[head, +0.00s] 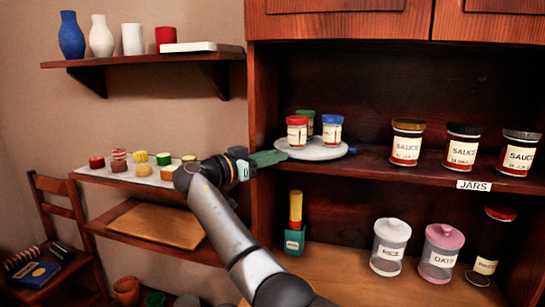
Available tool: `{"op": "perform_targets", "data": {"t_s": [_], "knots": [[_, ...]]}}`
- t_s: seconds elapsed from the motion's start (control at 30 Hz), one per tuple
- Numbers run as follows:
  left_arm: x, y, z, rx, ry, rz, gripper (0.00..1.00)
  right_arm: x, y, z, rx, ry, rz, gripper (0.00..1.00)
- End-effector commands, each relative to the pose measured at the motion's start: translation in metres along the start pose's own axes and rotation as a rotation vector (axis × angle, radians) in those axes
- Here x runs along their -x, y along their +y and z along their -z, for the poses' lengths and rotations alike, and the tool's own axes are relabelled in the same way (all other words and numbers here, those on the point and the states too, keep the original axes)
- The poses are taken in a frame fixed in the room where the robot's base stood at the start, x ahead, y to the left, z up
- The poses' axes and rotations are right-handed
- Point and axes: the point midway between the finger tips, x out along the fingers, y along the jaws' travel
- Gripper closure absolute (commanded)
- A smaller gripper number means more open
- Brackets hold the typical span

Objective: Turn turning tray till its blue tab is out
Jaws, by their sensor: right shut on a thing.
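The turning tray (318,155) is a pale round disc on the middle shelf of the cupboard, at its left end. Three small jars stand on it, with a red lid (297,121), a blue lid (332,121) and a green lid (305,114). A small blue tab (352,151) shows at the tray's right edge. My right gripper (282,156) reaches in from the left and is shut on the tray's left rim; its green fingers hide the part they grip. My left gripper is not in view.
Several sauce jars (461,148) stand on the same shelf to the right, with clear shelf between. The cupboard's left side panel (261,105) is close to my right gripper. Canisters (391,247) stand on the lower shelf.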

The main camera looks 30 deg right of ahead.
Motion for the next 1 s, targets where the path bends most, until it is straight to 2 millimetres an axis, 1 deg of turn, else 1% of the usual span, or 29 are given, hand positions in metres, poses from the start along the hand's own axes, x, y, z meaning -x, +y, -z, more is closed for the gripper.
{"op": "perform_targets", "data": {"t_s": [0.03,0.07,0.3,0.57,0.67,0.77,1.0], "knots": [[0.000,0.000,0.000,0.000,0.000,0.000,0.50,0.000,0.000,0.001,-0.003,0.001,0.000,1.00],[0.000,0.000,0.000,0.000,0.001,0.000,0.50,0.000,0.000,0.001,-0.002,0.001,0.000,0.69],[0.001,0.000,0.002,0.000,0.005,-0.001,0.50,0.000,0.000,0.001,-0.001,0.000,0.000,0.43],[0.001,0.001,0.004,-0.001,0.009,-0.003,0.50,0.001,0.000,0.000,0.000,0.000,0.000,0.43],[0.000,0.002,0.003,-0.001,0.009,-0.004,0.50,0.008,0.000,-0.001,0.000,0.000,0.002,0.43],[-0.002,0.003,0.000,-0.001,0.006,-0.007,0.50,0.024,-0.001,-0.001,-0.001,0.000,0.003,0.43],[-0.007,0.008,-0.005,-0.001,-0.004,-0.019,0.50,0.077,-0.001,-0.001,-0.001,0.000,0.004,0.43]]}}
